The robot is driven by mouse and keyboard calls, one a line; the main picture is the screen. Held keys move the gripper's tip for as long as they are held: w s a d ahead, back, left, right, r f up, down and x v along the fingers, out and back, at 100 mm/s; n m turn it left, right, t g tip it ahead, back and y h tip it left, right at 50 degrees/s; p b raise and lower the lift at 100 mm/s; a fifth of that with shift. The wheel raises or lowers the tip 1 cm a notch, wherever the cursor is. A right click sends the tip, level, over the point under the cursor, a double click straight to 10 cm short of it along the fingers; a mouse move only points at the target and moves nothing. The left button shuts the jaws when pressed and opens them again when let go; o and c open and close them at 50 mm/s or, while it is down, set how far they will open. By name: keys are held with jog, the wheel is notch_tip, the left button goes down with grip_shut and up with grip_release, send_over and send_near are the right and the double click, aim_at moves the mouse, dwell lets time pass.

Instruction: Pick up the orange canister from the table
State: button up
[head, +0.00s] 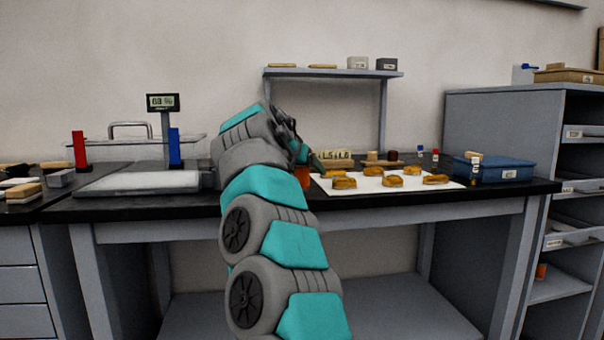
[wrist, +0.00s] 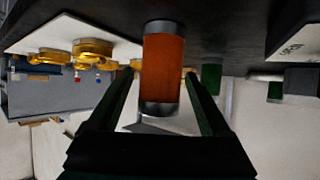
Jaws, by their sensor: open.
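The orange canister (wrist: 163,70) has dark grey ends. In the wrist view it shows between the two fingers of my gripper (wrist: 162,95), with a gap visible on each side. My gripper is open, and I cannot tell how far along the fingers the canister is. In the head view only a small orange part of the canister (head: 303,178) shows beside my arm, on the black table top (head: 400,206). My arm hides most of it and most of the gripper (head: 310,160).
A white sheet with several gold pieces (head: 391,180) lies right of the canister. A blue bin (head: 495,174) stands at the table's right end. A light panel (head: 140,183) and a display (head: 162,102) are at left. A raised shelf (head: 335,72) is behind.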

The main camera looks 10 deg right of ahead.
grip_shut()
dwell(0.7)
